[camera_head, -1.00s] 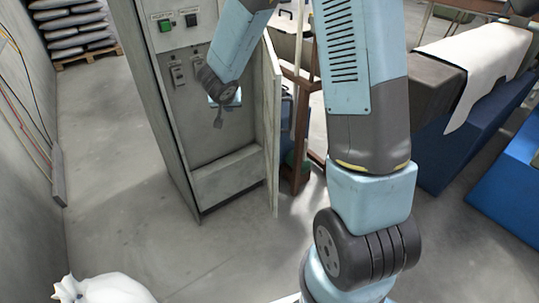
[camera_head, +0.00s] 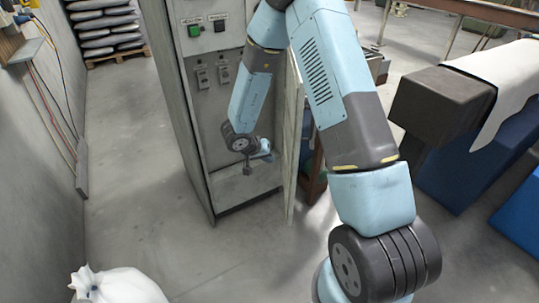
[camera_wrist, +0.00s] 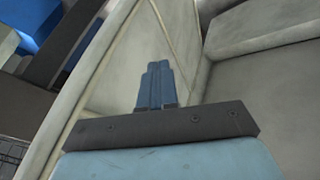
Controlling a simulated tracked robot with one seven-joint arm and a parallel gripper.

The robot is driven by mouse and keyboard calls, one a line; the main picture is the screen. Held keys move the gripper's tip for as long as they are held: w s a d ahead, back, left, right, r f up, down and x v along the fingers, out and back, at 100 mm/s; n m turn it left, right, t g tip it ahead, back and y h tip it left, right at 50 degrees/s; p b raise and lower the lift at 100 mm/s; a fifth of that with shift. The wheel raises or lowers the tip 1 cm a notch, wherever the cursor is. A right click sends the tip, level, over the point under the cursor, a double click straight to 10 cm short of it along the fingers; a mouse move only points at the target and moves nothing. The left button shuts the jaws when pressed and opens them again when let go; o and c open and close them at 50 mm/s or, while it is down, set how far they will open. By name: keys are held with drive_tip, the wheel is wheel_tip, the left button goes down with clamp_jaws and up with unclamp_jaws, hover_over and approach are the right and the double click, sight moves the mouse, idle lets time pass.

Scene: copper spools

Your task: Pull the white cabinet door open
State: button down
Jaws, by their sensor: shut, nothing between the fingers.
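The grey-white cabinet (camera_head: 235,193) stands upright in the head view, its front open. Its door (camera_head: 292,150) is swung out on the right side and seen nearly edge-on. My gripper (camera_head: 265,150) is low in front of the open cabinet, on the inner side of the door; its fingertips are hard to make out there. In the wrist view the fingers of my gripper (camera_wrist: 154,73) are shut together and empty, pointing along the door's inner face (camera_wrist: 120,72). I cannot tell whether they touch it. The cabinet (camera_wrist: 265,35) fills the right of that view.
A white sack (camera_head: 118,288) lies on the floor at front left. A wall runs along the left, with stacked sacks (camera_head: 105,30) on a pallet behind. A dark block on a blue base (camera_head: 450,165) stands to the right. The floor before the cabinet is clear.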

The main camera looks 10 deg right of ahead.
drive_tip(key=d+f, duration=0.4)
drive_tip(key=d, duration=0.2)
drive_tip(key=shift+w+d+f, duration=0.15)
drive_tip(key=shift+w+d, duration=0.2)
drive_tip(key=shift+d, duration=0.05)
